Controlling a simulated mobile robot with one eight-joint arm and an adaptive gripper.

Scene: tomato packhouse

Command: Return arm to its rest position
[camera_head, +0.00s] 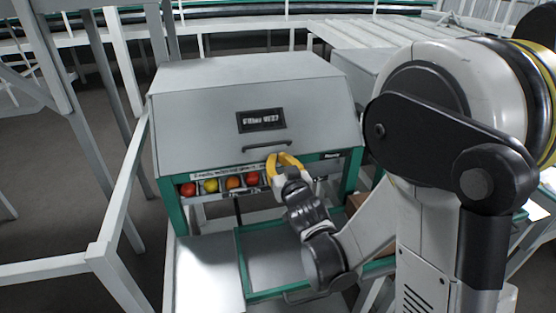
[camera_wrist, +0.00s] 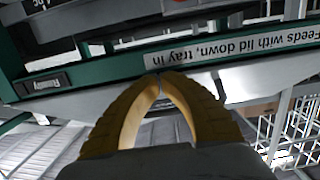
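My arm (camera_head: 430,220) reaches from the right of the head view toward the front of a grey machine with a green frame (camera_head: 175,212). My gripper (camera_head: 280,156) has yellow fingers and is at the machine's front, right of the row of coloured round pictures or fruits and below the lid handle. In the wrist view the gripper's fingertips (camera_wrist: 159,80) meet, and nothing shows between them. They are close to the label strip (camera_wrist: 230,48) on the green frame; whether they touch it I cannot tell.
The machine's sloped lid (camera_head: 205,110) is down, with a dark handle (camera_head: 266,146) on it. A green-edged tray (camera_head: 240,262) is below my gripper. White rails (camera_head: 110,262) stand at the left. A roller conveyor (camera_head: 370,32) runs behind.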

